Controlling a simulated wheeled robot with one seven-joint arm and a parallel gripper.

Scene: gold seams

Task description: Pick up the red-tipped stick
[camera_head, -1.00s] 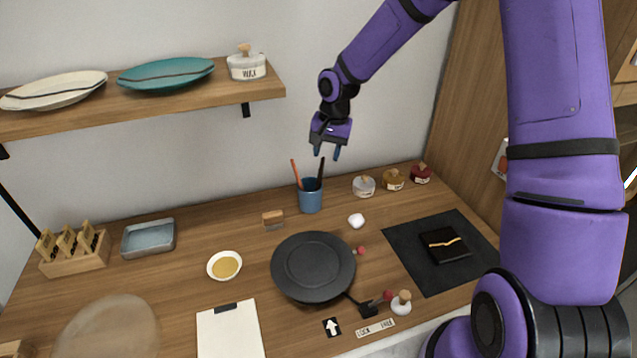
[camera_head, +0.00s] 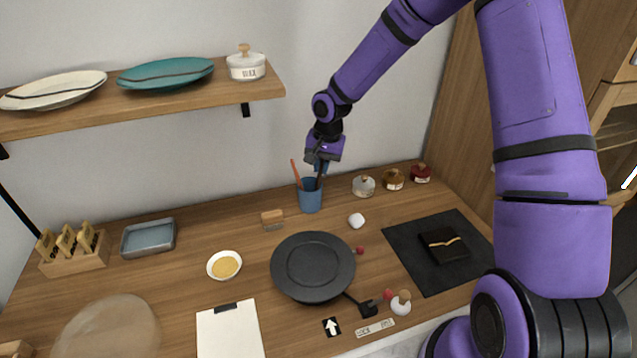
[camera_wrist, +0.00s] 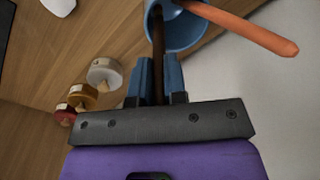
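A blue cup (camera_head: 310,199) stands at the back of the wooden counter and holds two sticks. An orange-red stick (camera_head: 296,173) leans out to the left; in the wrist view it (camera_wrist: 245,27) slants to the right, clear of my fingers. The other is a dark stick (camera_wrist: 158,45); its far end is hidden by my gripper. My gripper (camera_head: 321,170) is just above the cup, pointing down. In the wrist view the fingers (camera_wrist: 158,78) are close together on either side of the dark stick, with no clear gap. No red tip shows on the dark stick.
Three lidded jars (camera_head: 393,180) stand right of the cup. A white lump (camera_head: 356,220), a small brown block (camera_head: 272,218) and a black round plate (camera_head: 313,266) are in front. A shelf (camera_head: 200,96) with plates is at upper left.

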